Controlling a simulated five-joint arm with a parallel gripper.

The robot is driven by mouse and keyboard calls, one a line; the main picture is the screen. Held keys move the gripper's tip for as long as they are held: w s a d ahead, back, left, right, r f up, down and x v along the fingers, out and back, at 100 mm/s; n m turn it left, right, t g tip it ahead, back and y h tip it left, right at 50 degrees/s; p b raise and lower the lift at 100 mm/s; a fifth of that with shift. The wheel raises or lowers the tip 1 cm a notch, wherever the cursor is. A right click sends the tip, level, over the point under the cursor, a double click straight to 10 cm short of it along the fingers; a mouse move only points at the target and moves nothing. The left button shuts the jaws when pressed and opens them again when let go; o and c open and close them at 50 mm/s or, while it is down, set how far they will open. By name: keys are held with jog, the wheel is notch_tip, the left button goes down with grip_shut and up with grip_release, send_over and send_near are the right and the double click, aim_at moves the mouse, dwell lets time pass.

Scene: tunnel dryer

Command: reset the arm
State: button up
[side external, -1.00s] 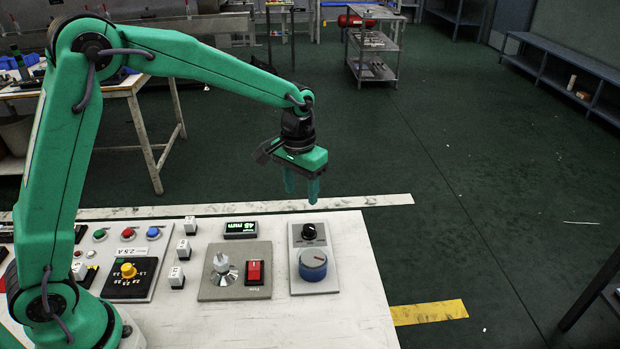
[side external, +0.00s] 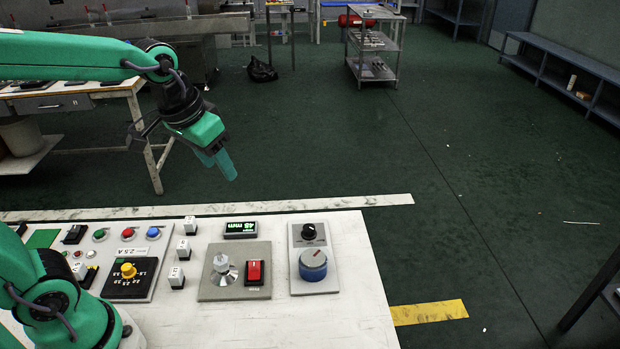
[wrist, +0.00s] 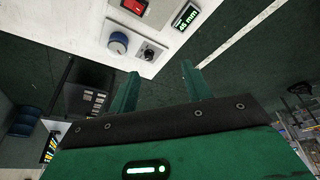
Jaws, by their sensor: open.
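My gripper (side external: 222,164) is green with a dark wrist. In the side view it hangs in the air above and behind the white panel table (side external: 350,240), tilted down to the right, touching nothing. In the wrist view my gripper (wrist: 160,88) shows two green fingers spread apart with nothing between them. The table carries a blue knob (side external: 312,264) with a small black knob (side external: 309,231) behind it, a red rocker switch (side external: 255,271), a silver knob (side external: 223,270) and a display (side external: 240,228) with green digits.
A wooden bench (side external: 80,95) stands behind at left. A black bag (side external: 261,70) lies on the floor.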

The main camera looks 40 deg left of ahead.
jog(key=s+a+t, duration=0.1)
jog(key=s, duration=0.8)
jog(key=shift+a+f+t, duration=0.25)
jog(key=shift+a+t, duration=0.1)
jog(key=shift+t, duration=0.05)
